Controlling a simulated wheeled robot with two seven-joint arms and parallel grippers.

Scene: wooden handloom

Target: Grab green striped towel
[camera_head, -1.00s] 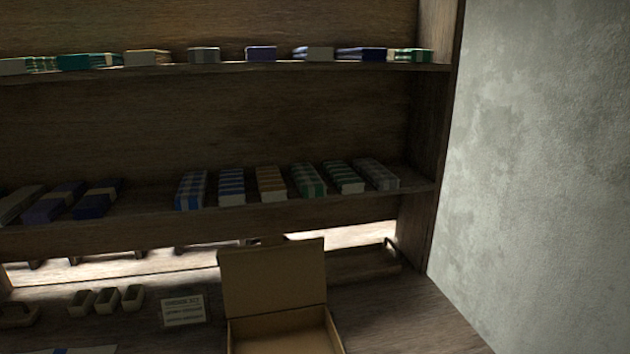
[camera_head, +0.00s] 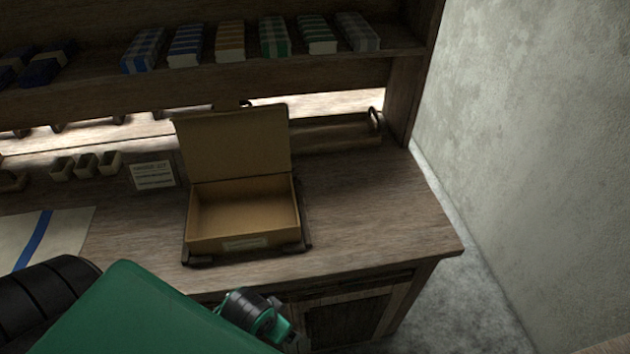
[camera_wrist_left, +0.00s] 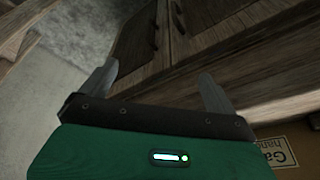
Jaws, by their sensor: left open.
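Folded towels lie in a row on the shelf at the top of the head view. Two of them show green: a green striped towel (camera_head: 274,37) and, to its right, a white-and-green striped towel (camera_head: 317,34). My left gripper (camera_wrist_left: 158,85) shows in the left wrist view with its two fingers apart and nothing between them. It is in front of wooden cabinet doors (camera_wrist_left: 195,20), and no towel shows in that view. In the head view my left arm is low at the bottom, well below the shelf, and its fingers cannot be made out. My right gripper is not in view.
An open, empty cardboard box (camera_head: 245,243) stands on the wooden counter (camera_head: 370,215), lid up. A small sign (camera_head: 152,175), small bins (camera_head: 85,165) and a pale cloth with a blue stripe (camera_head: 45,235) are left of it. The counter's right part is clear. A wall (camera_head: 530,130) bounds the right.

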